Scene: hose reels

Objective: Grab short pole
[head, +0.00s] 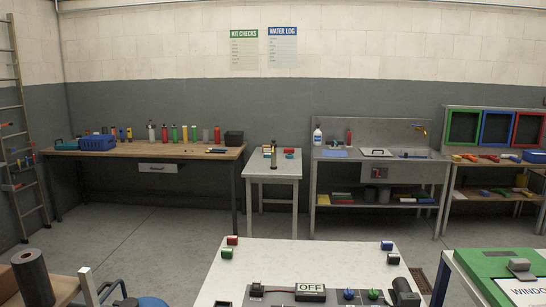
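I cannot pick out with certainty which thing is the short pole. A thick dark grey cylinder (32,278) stands slightly tilted in view at the lower left, on or beside a brown surface. A shorter dark cylindrical piece (403,291) is at the front right of the white table (290,258) near me. Small slim upright items (274,156) stand on the narrow grey table farther back, too small to name. Neither of my grippers shows in the head view.
A ladder (22,150) leans at left. Grey floor (150,225) between is clear.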

